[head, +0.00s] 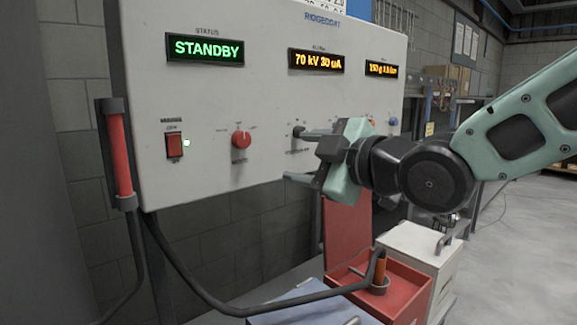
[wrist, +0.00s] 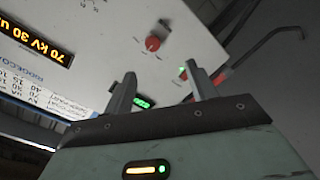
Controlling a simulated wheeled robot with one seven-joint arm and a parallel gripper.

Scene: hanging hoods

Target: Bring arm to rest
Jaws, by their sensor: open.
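My gripper (head: 297,156) is open in front of the white control panel (head: 270,100) in the head view. Its two fingers point left, one above the other, with nothing between them. A black knob (head: 299,132) shows just at the tip of the upper finger; I cannot tell whether they touch. In the wrist view the open fingers (wrist: 165,92) stand apart, with part of the panel (wrist: 110,25) beyond them. My arm comes in from the right side of the head view.
The panel has a red knob (head: 241,139), a red switch (head: 174,146) and a green STANDBY display (head: 206,49). A red tube in a holder (head: 118,155) hangs at the left. Open floor (head: 500,280) lies right.

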